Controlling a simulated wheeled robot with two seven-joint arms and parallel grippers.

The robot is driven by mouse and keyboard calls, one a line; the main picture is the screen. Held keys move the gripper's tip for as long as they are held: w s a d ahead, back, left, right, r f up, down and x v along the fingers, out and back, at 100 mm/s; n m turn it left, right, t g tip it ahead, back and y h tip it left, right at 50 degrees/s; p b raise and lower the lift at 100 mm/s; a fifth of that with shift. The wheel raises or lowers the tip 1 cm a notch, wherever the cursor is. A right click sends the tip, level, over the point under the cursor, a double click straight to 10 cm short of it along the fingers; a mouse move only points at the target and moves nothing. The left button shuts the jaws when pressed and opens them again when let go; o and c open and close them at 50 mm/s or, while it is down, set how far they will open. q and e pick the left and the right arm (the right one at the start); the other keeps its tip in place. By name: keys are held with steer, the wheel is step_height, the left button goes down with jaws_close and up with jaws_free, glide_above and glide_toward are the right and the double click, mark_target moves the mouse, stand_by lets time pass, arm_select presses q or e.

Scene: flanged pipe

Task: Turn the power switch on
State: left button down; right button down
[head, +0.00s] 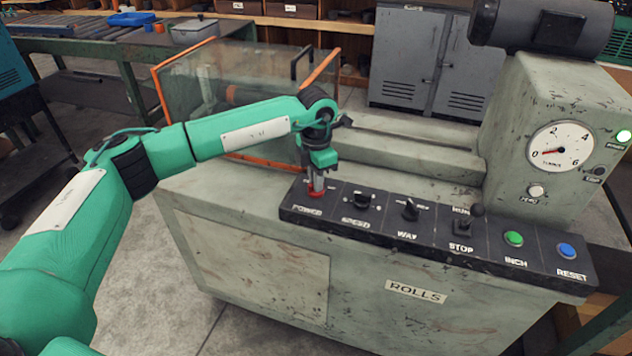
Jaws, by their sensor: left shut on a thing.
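The power switch (317,192) is a red part at the left end of the black control panel, above the label POWER (307,210). My left gripper (318,184) points down onto it from above and is shut on it. The fingers hide most of the switch, so I cannot tell which position it is in. My right gripper is not in the head view.
The black panel (420,250) also carries a speed knob (362,200), a WAY switch (411,209), a run/stop lever (465,222), a green INCH button (514,238) and a blue RESET button (566,250). A clear guard with orange edges (215,85) stands behind my left arm.

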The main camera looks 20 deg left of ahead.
arm_select(q)
steer(key=shift+r+m, duration=0.1)
steer(key=shift+m, duration=0.4)
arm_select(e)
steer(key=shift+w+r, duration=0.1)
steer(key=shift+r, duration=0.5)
arm_select(q)
steer(key=c, duration=1.5)
jaws_free()
step_height(320, 180, up, 14)
steer(key=shift+f+b, duration=0.15)
steer(key=shift+b, duration=0.2)
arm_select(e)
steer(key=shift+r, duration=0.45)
